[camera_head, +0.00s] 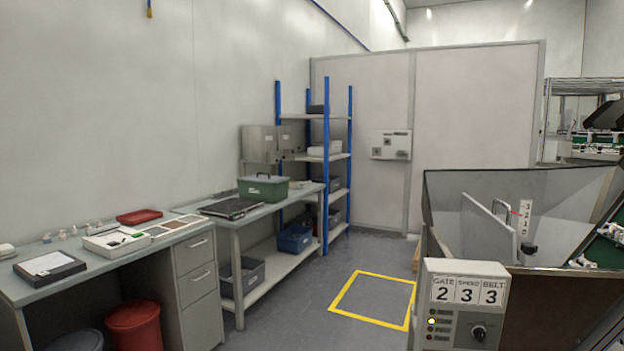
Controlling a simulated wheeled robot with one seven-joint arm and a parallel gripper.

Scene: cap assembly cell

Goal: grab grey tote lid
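A flat dark grey, lid-like panel (230,207) lies on the workbench (240,221) at the middle left; I cannot tell for sure that it is the grey tote lid. A grey tote (247,283) sits on the bench's lower shelf, and its inside is mostly hidden. A green box with a handle (263,188) stands on the bench just behind the flat panel. My gripper is not in view.
A desk (90,257) with trays stands at the left, with a red bin (134,325) below. A blue tote (294,239) is on the lower shelf. Blue-posted shelving (326,165) stands behind. A control box (464,306) and hopper are at right. Floor between is clear, with a yellow-marked square (344,314).

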